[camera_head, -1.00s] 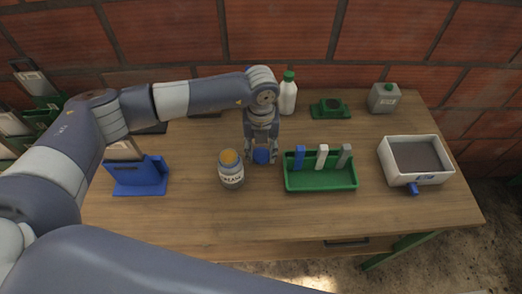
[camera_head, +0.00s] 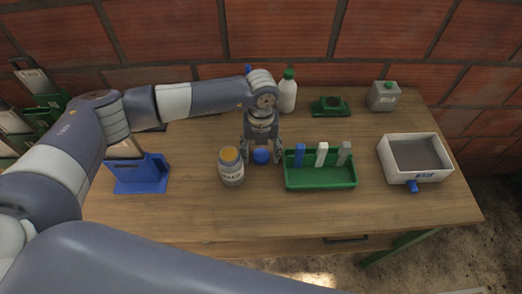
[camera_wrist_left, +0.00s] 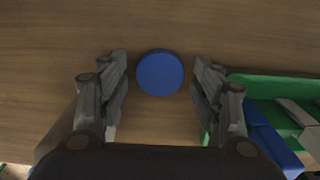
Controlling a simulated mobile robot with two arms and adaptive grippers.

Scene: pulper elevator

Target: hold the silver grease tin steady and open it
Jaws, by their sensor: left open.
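The silver grease tin (camera_head: 231,173) stands upright on the table with a label around it. Its top is uncovered and shows a yellow-orange surface. A round blue disc (camera_head: 261,156), which looks like a lid, lies on the table just right of the tin. It also shows in the left wrist view (camera_wrist_left: 160,73). My left gripper (camera_head: 262,144) is open above the blue disc, one finger on each side, with gaps between fingers and disc in the left wrist view (camera_wrist_left: 160,72). It is apart from the tin. My right gripper is not in view.
A green tray (camera_head: 320,178) with blue, white and grey pieces stands right of the gripper. A white box (camera_head: 414,150) is farther right. A blue holder (camera_head: 140,178) stands left of the tin. A white bottle (camera_head: 288,94) stands behind. The table's front strip is clear.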

